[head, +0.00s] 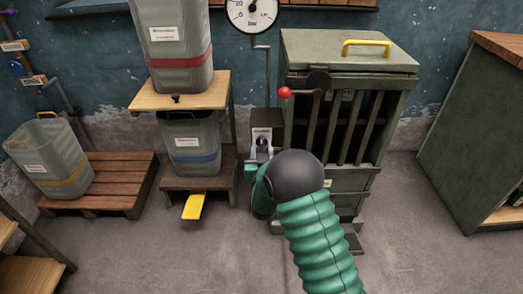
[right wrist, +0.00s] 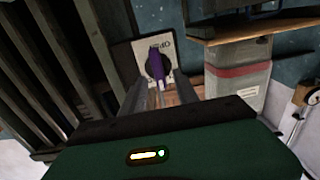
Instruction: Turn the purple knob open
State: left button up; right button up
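The purple knob (right wrist: 157,64) sits on a dark round base on a pale labelled plate in the right wrist view. In the head view the knob (head: 263,144) is small, on the front of a dark box (head: 267,119) under the gauge pipe. My right gripper (right wrist: 160,84) points at the knob, with its two fingers apart on either side of the purple bar. I see no clear contact with the bar. In the head view the right gripper (head: 260,157) is at the box, partly hidden by my wrist. My left gripper is not in view.
A slatted green cabinet (head: 345,180) with a red-ball lever (head: 284,92) stands just right of the box. Left are a wooden stand (head: 200,98) with grey bins, a yellow pedal (head: 194,206) and a pallet (head: 115,172). A dial gauge (head: 252,14) hangs above. The floor in front is clear.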

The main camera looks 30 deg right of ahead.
jog(key=shift+w+d, duration=0.25)
jog(key=shift+w, duration=0.05)
jog(key=shift+r, duration=0.1)
jog(key=shift+a, duration=0.1)
jog(key=shift+c, duration=0.2)
grip_shut()
